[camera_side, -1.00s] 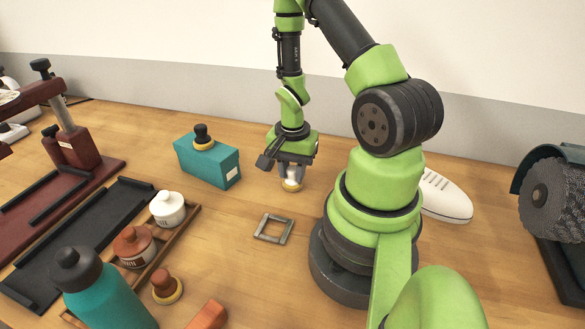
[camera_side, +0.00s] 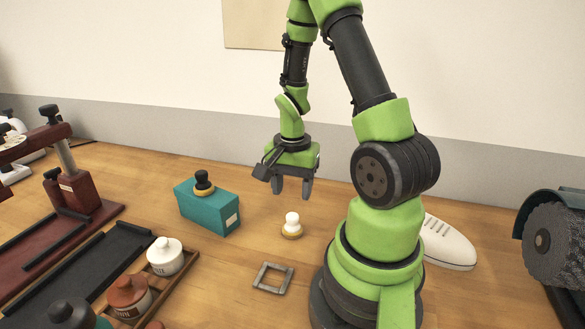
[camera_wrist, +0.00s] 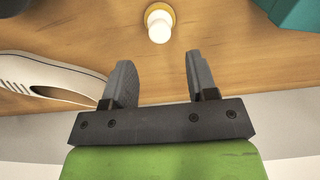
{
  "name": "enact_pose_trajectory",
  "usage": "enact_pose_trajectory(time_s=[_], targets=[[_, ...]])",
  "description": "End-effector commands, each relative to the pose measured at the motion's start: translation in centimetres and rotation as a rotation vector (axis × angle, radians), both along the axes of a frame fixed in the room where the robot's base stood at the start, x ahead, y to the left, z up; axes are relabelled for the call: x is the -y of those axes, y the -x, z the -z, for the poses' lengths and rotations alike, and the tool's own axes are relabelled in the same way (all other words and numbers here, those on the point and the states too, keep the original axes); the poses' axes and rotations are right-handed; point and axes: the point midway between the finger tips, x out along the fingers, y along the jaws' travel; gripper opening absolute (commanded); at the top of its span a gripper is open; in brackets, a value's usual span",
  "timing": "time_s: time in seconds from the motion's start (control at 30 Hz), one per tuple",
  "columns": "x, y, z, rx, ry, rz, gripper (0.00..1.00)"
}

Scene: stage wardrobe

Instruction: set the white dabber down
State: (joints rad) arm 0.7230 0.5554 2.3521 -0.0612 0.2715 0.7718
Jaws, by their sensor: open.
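The white dabber (camera_side: 291,225) stands upright on the wooden table, its tan base down and its white knob up. It also shows at the top of the wrist view (camera_wrist: 159,25), ahead of the fingertips. My gripper (camera_side: 293,190) is open and empty above the dabber, with a clear gap between the fingertips and the knob. In the wrist view its two fingers (camera_wrist: 157,75) are spread apart with nothing between them.
A teal box (camera_side: 208,212) with a black dabber (camera_side: 203,183) on top stands to the left. A small grey square frame (camera_side: 272,277) lies in front. A tray (camera_side: 150,284) holds white and brown jars. A white shoe (camera_side: 448,243) lies right, behind my base.

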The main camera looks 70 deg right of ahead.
Motion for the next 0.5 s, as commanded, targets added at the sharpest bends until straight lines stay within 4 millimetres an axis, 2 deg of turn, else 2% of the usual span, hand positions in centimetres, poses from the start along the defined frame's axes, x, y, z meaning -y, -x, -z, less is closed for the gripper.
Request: enact_pose_trajectory(time_s=[0.03,0.2,0.37,0.5], targets=[[0.1,-0.1,-1.0,0.005,0.005,0.001,0.53],[0.1,-0.1,-3.3,0.004,0.005,0.001,0.53],[0.0,0.0,-4.4,0.003,0.004,-0.005,0.53],[-1.2,-0.9,-6.5,0.047,0.031,-0.091,0.53]])
